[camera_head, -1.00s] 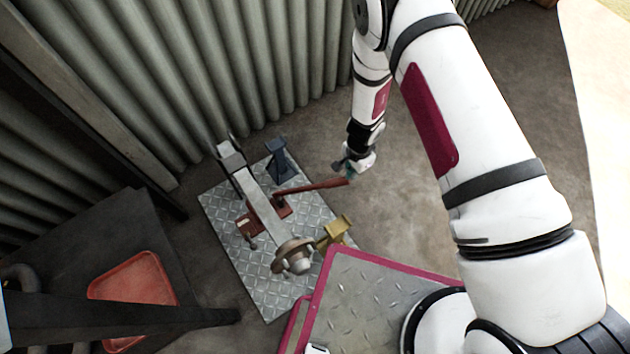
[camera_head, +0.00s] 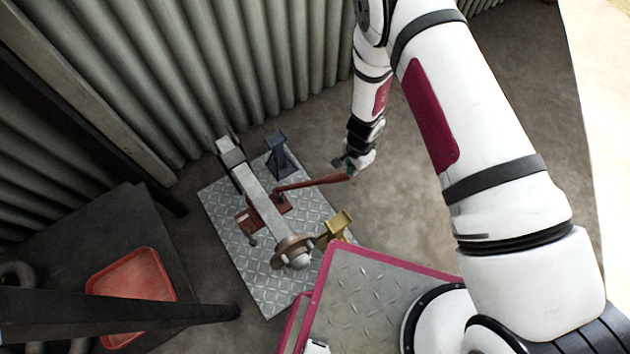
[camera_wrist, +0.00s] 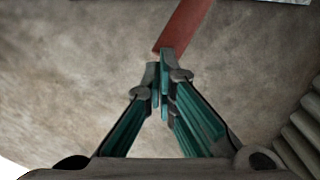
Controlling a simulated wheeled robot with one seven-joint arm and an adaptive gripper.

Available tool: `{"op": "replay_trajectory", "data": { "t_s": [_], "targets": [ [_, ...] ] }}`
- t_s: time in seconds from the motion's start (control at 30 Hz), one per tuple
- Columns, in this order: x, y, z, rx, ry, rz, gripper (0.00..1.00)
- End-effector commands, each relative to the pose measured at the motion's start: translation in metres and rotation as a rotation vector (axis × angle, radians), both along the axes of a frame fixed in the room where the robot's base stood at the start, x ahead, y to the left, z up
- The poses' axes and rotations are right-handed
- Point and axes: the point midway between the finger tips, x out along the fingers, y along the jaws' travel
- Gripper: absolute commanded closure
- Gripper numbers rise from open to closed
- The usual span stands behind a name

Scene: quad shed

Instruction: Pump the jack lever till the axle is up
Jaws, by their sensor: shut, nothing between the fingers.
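The red jack lever (camera_head: 315,184) sticks out to the right from the red jack (camera_head: 281,203) under the grey axle beam (camera_head: 262,200). The axle's hub end (camera_head: 293,253) faces the front of the chequer plate. My gripper (camera_head: 345,163) is at the lever's outer end. In the wrist view my gripper (camera_wrist: 162,75) has its teal fingers shut together, with nothing between them. The lever's end (camera_wrist: 185,27) shows just beyond the fingertips; I cannot tell whether they touch it. The jack's contact with the axle is hidden.
A blue stand (camera_head: 279,157) and a yellow stand (camera_head: 337,226) stand on the right side of the chequer plate (camera_head: 235,248). A red tray (camera_head: 130,285) lies on a dark bench at left. A corrugated wall (camera_head: 270,70) rises behind. Concrete floor right of the lever is clear.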

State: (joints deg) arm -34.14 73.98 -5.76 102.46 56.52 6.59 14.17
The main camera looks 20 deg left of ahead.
Motion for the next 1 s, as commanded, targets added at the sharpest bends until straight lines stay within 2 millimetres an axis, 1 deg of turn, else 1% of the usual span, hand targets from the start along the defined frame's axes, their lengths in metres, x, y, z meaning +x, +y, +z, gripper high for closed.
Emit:
{"op": "replay_trajectory", "data": {
  "t_s": [0.03,0.1,1.0],
  "targets": [
    [0.0,0.0,-0.006,0.001,0.001,0.0,1.0],
    [-0.001,0.0,-0.011,0.001,0.001,0.0,1.0],
    [-0.001,0.001,-0.075,0.001,0.002,0.001,1.0]
  ]
}}
